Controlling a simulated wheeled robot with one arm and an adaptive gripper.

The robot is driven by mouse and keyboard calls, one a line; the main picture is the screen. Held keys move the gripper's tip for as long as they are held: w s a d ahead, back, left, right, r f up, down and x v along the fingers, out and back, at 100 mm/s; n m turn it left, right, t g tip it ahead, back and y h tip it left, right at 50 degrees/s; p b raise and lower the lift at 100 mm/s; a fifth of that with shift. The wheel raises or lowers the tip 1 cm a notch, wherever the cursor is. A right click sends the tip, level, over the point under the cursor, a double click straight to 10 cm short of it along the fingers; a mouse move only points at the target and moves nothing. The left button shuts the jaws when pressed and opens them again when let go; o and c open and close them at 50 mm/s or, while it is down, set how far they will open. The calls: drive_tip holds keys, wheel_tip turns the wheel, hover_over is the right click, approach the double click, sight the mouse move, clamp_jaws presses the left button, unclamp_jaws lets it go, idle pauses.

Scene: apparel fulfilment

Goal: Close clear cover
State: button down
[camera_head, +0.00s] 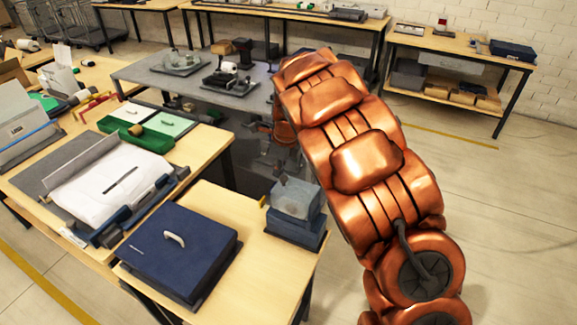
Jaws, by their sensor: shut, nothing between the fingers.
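A see-through, greyish box-shaped cover (296,198) sits over a small blue base (294,231) at the back right of the near wooden table. I cannot tell from this view whether it is fully down on the base. My copper arm runs from the lower right up to the middle. Its far end bends down behind the upper links. My gripper (284,163) shows small and dark there, beyond the cover and apart from it. It is shut and empty. Its fingertips are hard to make out.
A dark blue lidded case (178,252) with a pale handle lies left of the cover. A machine with a white garment (112,182) and a green tray (139,135) are on the left tables. A grey table (140,73) stands behind. The floor at right is clear.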

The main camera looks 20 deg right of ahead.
drive_tip(key=shift+f, duration=0.1)
idle(0.5)
wheel_tip(320, 180, up, 16)
drive_tip(key=n+h, duration=0.1)
drive_tip(key=n, duration=0.4)
hover_over(290, 192)
drive_tip(key=s+f+n+g, duration=0.1)
drive_tip(key=s+f+n, duration=0.3)
drive_tip(key=s+n, duration=0.6)
drive_tip(key=s+d+f+n+g, duration=0.1)
drive_tip(key=s+n, duration=1)
drive_tip(key=s, duration=1.5)
wheel_tip(290, 192, down, 3)
drive_tip(key=shift+s+r+g+h, duration=0.15)
drive_tip(key=shift+g+h, duration=0.15)
drive_tip(key=shift+g, duration=0.3)
